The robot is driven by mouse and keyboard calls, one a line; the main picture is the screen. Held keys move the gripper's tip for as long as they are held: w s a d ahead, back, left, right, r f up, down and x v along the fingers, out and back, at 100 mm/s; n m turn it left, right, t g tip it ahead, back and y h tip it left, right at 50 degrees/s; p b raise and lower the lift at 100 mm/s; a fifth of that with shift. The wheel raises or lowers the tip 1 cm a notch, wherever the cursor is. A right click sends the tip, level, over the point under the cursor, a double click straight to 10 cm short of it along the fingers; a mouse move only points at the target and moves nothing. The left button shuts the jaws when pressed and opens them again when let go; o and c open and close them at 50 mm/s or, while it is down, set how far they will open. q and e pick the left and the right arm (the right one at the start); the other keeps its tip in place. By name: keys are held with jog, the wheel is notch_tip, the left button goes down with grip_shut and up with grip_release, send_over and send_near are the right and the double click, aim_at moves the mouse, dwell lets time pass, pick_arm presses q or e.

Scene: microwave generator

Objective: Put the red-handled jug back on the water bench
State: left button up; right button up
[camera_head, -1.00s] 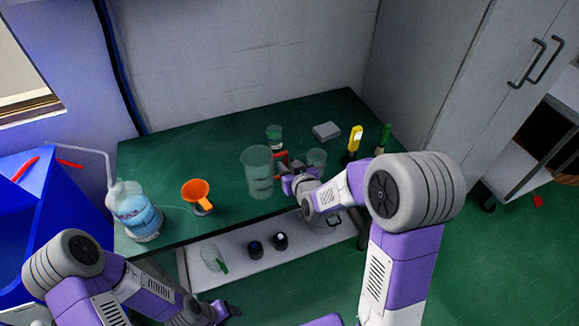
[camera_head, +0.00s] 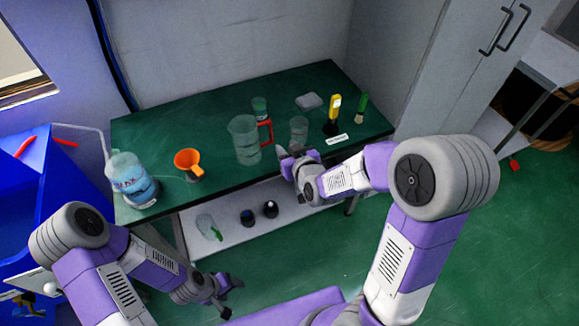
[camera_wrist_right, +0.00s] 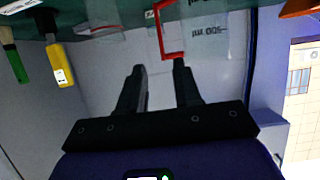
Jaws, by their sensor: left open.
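The clear jug (camera_head: 246,141) stands upright on the green bench (camera_head: 215,120), its red handle (camera_head: 268,132) facing right. My right gripper (camera_head: 288,160) is just in front of the bench's front edge, below and right of the jug. In the right wrist view its fingers (camera_wrist_right: 158,72) are apart with nothing held between them. The red handle (camera_wrist_right: 168,35) and jug wall (camera_wrist_right: 208,28) lie beyond the fingertips in that view. My left gripper (camera_head: 230,295) is open and empty, low in front of the bench.
Near the jug are a clear beaker (camera_head: 298,130), a small bottle (camera_head: 260,108), and yellow (camera_head: 334,108) and green (camera_head: 362,106) handled tools. An orange funnel (camera_head: 188,162) and large bottle (camera_head: 132,180) stand left. A lower shelf (camera_head: 235,215) holds small items.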

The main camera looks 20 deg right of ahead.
jog(key=s+a+f+m+g, duration=0.1)
jog(key=s+f+g, duration=0.25)
jog(key=f, duration=0.65)
jog(key=s+a+f+g, duration=0.1)
jog(key=s+f+g, duration=0.3)
jog(key=f, duration=0.6)
jog(key=s+a+f+m+g+y, duration=0.1)
jog(key=s+a+f+g, duration=0.1)
jog(key=s+f, duration=0.3)
jog(key=s+a+f+m+g+y, duration=0.1)
jog(key=s+f, duration=0.4)
jog(key=s, duration=0.5)
jog(key=shift+s+a+f+m+g+y, duration=0.3)
jog(key=shift+a+g+y, duration=0.2)
jog(key=shift+a+g, duration=0.75)
notch_tip(320, 180, up, 4)
jog(key=p, duration=0.4)
jog(key=shift+d+r, duration=0.1)
